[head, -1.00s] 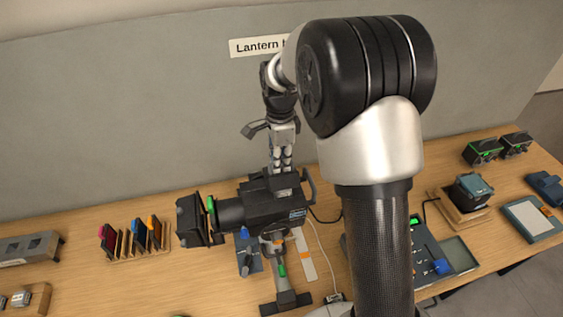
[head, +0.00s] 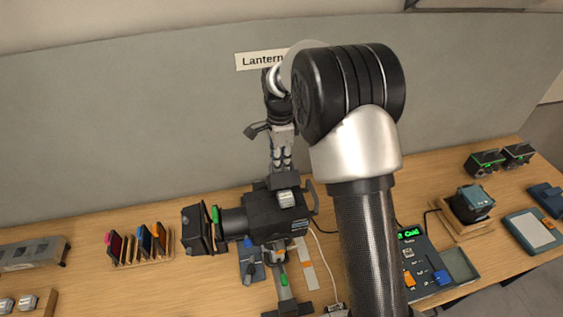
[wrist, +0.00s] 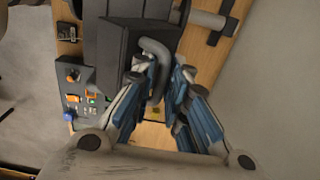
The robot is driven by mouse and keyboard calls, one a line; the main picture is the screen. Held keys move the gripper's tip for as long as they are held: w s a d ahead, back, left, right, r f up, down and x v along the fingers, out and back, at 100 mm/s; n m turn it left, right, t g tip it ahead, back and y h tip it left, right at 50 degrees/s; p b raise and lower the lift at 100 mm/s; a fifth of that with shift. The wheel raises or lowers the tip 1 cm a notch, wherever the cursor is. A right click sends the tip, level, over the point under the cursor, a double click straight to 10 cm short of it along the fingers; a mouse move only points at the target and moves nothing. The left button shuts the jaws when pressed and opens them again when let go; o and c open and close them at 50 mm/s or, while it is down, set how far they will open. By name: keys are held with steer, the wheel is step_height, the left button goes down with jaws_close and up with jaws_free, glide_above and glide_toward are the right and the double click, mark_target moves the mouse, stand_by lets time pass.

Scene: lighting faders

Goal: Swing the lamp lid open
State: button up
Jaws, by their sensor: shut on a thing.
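The lamp (head: 262,212) is a black stage lantern standing on the table, with its barrel toward the left. My gripper (head: 282,172) reaches down at the rear upper side of the lamp, pointing downward. In the wrist view my gripper (wrist: 164,82) has its blue-padded fingers closed around a grey curved handle (wrist: 154,48) beside the dark lamp housing (wrist: 118,45). Whether that handle belongs to the lid is hard to tell. The lid's edges are not clear in either view. The fingers hide the gripped end of the handle.
Coloured filter frames (head: 140,245) stand in a rack at left. A control desk (head: 425,265) with a lit display lies right of my arm. A small device on a wooden tray (head: 470,225) is farther right. The grey wall panel (head: 150,120) rises behind.

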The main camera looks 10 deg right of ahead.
steer(key=shift+w+f+p, duration=0.15)
steer(key=shift+w+p, duration=0.05)
steer(key=shift+w, duration=0.3)
steer(key=shift+w+f+p, duration=0.15)
steer(key=shift+w+p, duration=0.05)
steer(key=shift+w, duration=0.3)
steer(key=shift+w+f+p, duration=0.2)
steer(key=shift+w+f, duration=0.2)
steer(key=shift+w, duration=0.35)
steer(key=shift+w+f+p, duration=0.15)
steer(key=shift+w+f, duration=0.25)
steer(key=shift+w, duration=0.3)
steer(key=o, duration=0.6)
steer(key=shift+w+f, duration=0.1)
steer(key=o, duration=0.5)
steer(key=shift+s, duration=0.25)
steer(key=o, duration=0.7)
steer(key=shift+w, duration=0.25)
steer(key=shift+o, duration=0.2)
steer(key=shift+w, duration=0.1)
steer(key=shift+r, duration=0.25)
